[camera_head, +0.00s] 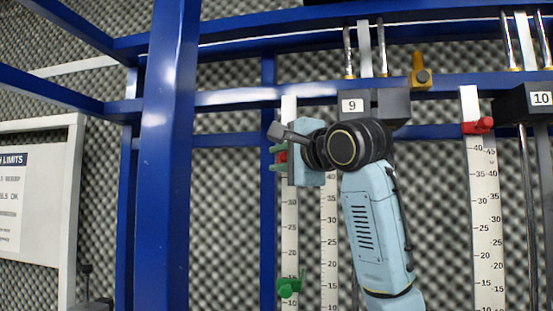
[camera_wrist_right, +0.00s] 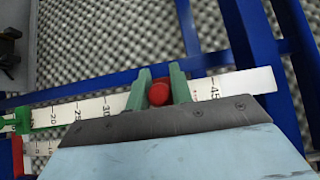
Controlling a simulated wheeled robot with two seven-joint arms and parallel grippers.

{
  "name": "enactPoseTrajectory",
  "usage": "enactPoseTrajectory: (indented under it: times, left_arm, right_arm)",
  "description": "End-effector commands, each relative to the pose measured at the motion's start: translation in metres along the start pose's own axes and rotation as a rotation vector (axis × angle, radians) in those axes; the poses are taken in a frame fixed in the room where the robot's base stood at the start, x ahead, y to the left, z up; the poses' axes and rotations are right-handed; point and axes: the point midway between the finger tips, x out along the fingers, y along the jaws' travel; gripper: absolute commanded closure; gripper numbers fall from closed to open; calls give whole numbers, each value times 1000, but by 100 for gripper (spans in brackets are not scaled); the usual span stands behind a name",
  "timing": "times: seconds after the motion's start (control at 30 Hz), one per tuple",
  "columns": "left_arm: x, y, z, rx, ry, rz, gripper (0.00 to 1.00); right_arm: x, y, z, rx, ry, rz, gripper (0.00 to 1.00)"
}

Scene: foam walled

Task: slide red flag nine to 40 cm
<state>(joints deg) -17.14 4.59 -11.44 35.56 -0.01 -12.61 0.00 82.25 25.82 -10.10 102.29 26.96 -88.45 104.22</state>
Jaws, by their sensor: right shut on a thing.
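The red flag of unit nine shows as a small red piece in the head view (camera_head: 283,156) and as a rounded red knob in the wrist view (camera_wrist_right: 159,93). It sits on the white scale (camera_head: 290,215) left of the number 9 plate (camera_head: 352,105). My right gripper (camera_head: 280,157) is shut on it, with a green finger on each side. In the wrist view the flag lies between the readable 30 and 45 marks. The fingers hide the marks beside it, so its exact reading cannot be told. My left gripper is not in view.
A green flag (camera_head: 289,287) sits low on the same scale. A second scale (camera_head: 329,225) stands just right of it. Another red flag (camera_head: 478,126) sits high on the scale beside the number 10 plate (camera_head: 541,99). A blue post (camera_head: 167,180) stands left.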

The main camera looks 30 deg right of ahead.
Motion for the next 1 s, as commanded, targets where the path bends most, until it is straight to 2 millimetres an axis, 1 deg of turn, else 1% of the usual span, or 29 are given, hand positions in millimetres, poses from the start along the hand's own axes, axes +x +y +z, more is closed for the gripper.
enactPoseTrajectory:
  times: [0.03,0.1,0.2,0.47,0.57,0.67,1.0]
  left_arm:
    - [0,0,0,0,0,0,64]
    - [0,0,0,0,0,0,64]
    - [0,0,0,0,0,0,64]
    - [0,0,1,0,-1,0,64]
    - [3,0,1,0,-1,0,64]
    - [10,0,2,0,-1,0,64]
    - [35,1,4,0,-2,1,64]
  right_arm:
    - [0,0,0,-1,0,0,75]
    - [0,0,0,0,0,0,66]
    - [0,0,0,0,0,-1,56]
    - [0,0,0,0,0,-1,56]
    - [-6,0,0,0,-1,-4,56]
    - [-21,0,0,0,-2,-7,56]
    - [-96,1,1,-1,-1,-7,56]
